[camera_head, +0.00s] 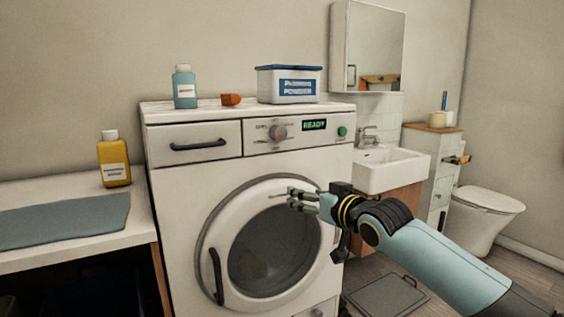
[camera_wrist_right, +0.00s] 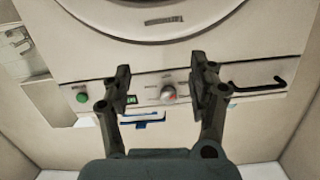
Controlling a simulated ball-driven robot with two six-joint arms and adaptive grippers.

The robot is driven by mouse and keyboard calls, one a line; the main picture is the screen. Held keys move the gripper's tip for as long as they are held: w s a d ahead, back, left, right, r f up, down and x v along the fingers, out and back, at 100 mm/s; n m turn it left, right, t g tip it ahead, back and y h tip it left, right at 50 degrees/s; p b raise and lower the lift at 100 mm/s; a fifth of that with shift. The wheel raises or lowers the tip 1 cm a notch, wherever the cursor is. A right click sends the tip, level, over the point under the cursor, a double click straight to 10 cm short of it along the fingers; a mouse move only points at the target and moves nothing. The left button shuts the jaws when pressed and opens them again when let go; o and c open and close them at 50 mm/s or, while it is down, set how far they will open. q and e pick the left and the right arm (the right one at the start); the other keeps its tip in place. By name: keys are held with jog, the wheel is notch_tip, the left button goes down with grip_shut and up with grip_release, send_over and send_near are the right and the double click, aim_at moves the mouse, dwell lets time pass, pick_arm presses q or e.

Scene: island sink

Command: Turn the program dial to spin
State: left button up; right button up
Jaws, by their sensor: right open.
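The program dial (camera_head: 278,132) is a round grey knob with a reddish mark on the washing machine's (camera_head: 172,215) top panel. It sits left of the green READY display (camera_head: 314,125). The printed labels around the dial are too small to read. My right gripper (camera_head: 290,199) is open and empty in front of the door, below the dial and apart from it. In the right wrist view the picture is upside down; the dial (camera_wrist_right: 168,92) shows between the two open fingers (camera_wrist_right: 162,85). My left gripper is not in view.
A green button (camera_head: 342,131) is right of the display. A drawer with a black handle (camera_head: 198,145) is left of the dial. A blue bottle (camera_head: 184,87), an orange item (camera_head: 231,99) and a powder box (camera_head: 290,86) stand on top. The door handle (camera_head: 216,276) sticks out.

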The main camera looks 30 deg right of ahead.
jog(key=t+p, duration=0.1)
jog(key=t, duration=0.1)
send_near(281, 135)
jog(key=shift+n, duration=0.3)
jog(key=w+b, duration=0.1)
jog(key=w, duration=0.8)
jog(key=shift+w+r+b, duration=0.1)
jog(key=shift+w+b, duration=0.2)
jog(key=shift+b, duration=0.05)
jog(key=c, duration=1.1)
jog(key=shift+c, duration=0.2)
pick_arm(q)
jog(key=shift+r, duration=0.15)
